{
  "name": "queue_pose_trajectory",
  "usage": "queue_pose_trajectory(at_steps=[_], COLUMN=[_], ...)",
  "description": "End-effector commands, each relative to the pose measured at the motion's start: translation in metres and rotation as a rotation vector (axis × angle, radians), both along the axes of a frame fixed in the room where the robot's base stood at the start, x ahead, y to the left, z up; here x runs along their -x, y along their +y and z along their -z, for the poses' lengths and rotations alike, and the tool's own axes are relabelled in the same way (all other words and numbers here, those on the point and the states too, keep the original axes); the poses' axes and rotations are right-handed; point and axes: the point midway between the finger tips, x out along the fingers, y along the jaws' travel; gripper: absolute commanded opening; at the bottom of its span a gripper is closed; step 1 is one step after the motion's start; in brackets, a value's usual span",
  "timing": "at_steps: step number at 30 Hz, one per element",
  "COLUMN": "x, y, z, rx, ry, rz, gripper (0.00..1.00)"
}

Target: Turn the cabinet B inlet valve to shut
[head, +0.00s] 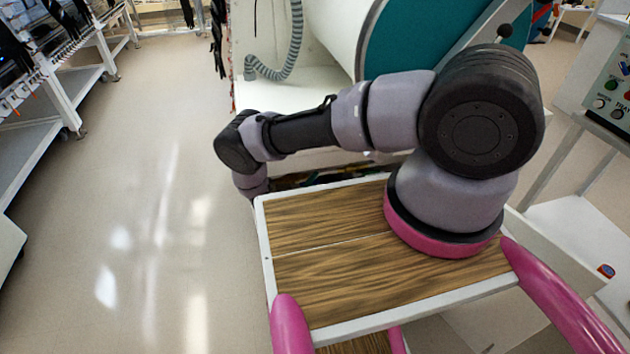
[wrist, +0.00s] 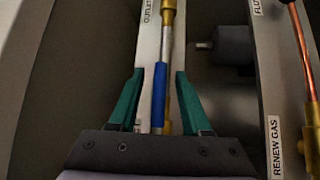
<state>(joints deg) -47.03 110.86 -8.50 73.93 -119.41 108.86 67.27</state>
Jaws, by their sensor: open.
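In the wrist view, a blue valve lever (wrist: 159,95) lies lengthwise along a pipe with brass fittings (wrist: 168,18). My gripper (wrist: 160,73) is open, with one green finger on each side of the lever and a visible gap on both sides. The lever appears in line with the pipe. A label (wrist: 147,10) beyond it seems to read OUTLET. I cannot tell from the visible labels whether this is the cabinet B inlet valve. In the head view, my gripper and the valve are hidden below my arm and deck.
A dark cylindrical part (wrist: 232,45) sits right of the lever. In the head view, a white cabinet with a teal round face (head: 400,40) is ahead; open floor (head: 150,220) lies left.

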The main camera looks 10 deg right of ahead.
Motion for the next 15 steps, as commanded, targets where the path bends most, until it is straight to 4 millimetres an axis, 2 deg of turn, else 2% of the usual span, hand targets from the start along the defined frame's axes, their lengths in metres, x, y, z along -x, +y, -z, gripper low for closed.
queue_pose_trajectory(at_steps=[5,6,8,9,10,15], x=[0.0001,0.0001,0.0001,0.0001,0.0001,0.0002], y=[-0.0001,-0.0001,-0.0001,0.0000,0.0000,-0.0001], z=[0.0000,0.0000,0.0000,0.0001,0.0001,0.0001], rx=[0.000,0.000,0.000,0.000,0.000,0.001], ry=[0.000,0.000,0.000,0.000,0.000,0.001], rz=[0.000,0.000,0.000,0.000,0.000,0.000], gripper=[0.48,0.45,0.22,0.06,0.00,0.00])
